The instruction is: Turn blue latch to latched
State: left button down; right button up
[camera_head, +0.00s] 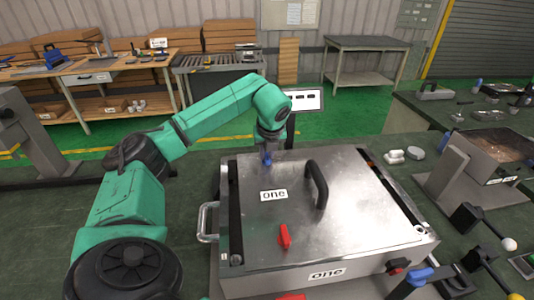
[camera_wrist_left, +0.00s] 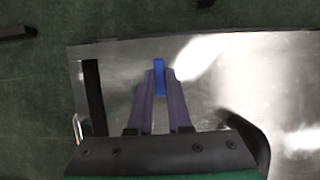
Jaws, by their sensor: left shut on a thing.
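The blue latch (camera_head: 267,158) is at the far left part of the metal lid (camera_head: 355,225) of the box labelled "one". In the left wrist view the latch (camera_wrist_left: 159,78) is a narrow blue bar between my fingertips, pointing away from the wrist. My left gripper (camera_head: 266,152) reaches down on it from above, and its purple fingers (camera_wrist_left: 160,88) are shut on the latch. The fingers and arm hide part of the latch in the head view. A red latch (camera_head: 284,237) sits near the front of the same lid. My right gripper is not in view.
A black handle (camera_head: 318,185) stands up from the middle of the lid. A metal side handle (camera_head: 206,222) sticks out at left. A small screen (camera_head: 304,99) stands behind the box. Tools and pale parts (camera_head: 394,156) lie at right.

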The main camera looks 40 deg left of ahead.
pick_arm(q)
jog(key=c, duration=0.8)
grip_release()
jog(key=shift+c, duration=0.2)
jog(key=shift+r, duration=0.1)
jog(key=p+v, duration=0.1)
jog(key=v, duration=1.3)
jog(key=shift+s+r, duration=0.15)
jog(key=shift+s, duration=0.05)
jog(key=shift+w, duration=0.1)
jog(key=shift+d, duration=0.1)
